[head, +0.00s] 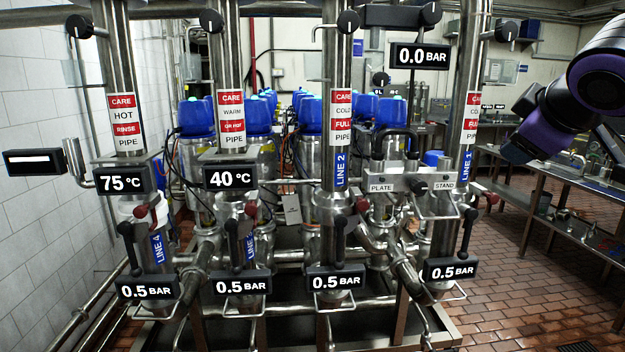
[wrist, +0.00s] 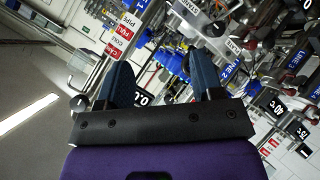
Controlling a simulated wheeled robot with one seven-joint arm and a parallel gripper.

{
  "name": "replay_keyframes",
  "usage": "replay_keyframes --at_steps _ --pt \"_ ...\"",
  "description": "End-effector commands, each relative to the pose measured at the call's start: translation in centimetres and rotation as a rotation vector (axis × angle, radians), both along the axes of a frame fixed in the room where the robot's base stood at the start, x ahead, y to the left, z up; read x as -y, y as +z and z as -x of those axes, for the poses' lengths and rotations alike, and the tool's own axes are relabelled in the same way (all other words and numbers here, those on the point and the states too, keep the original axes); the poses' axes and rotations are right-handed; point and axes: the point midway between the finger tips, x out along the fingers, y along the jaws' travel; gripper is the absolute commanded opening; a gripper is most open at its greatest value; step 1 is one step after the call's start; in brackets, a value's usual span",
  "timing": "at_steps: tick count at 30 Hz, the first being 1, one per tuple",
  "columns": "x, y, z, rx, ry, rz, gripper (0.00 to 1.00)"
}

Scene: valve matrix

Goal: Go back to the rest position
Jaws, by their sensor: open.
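My gripper (head: 518,150) is at the upper right of the head view, at the end of my purple and black arm. It is in the air, to the right of the LINE 1 pipe (head: 470,80) and apart from it as far as I can tell. In the wrist view its two dark blue fingers are spread apart, with nothing between them (wrist: 163,75). The wrist view is tilted and shows the pipes and displays beyond the fingers. No fingertip visibly touches anything.
The valve matrix has black lever handles (head: 338,238) and several 0.5 BAR displays (head: 336,281). A plate labelled PLATE and STAND (head: 417,186) has a black handle. A 0.0 BAR display (head: 420,56) hangs above. A metal bench (head: 560,205) stands right; tiled floor (head: 530,280) is open in front.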

Motion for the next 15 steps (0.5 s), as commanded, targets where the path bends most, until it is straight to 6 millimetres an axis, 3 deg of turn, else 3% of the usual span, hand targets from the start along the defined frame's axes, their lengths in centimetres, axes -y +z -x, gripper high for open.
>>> replay_keyframes --at_steps 5,9,15 --pt "-0.9 -4.4 4.9 -0.131 -0.177 -0.256 0.61" --pt "-2.8 -7.8 8.8 -0.255 -0.305 -0.464 0.61" --pt "-5.4 -10.5 12.3 -0.377 -0.408 -0.654 0.61"
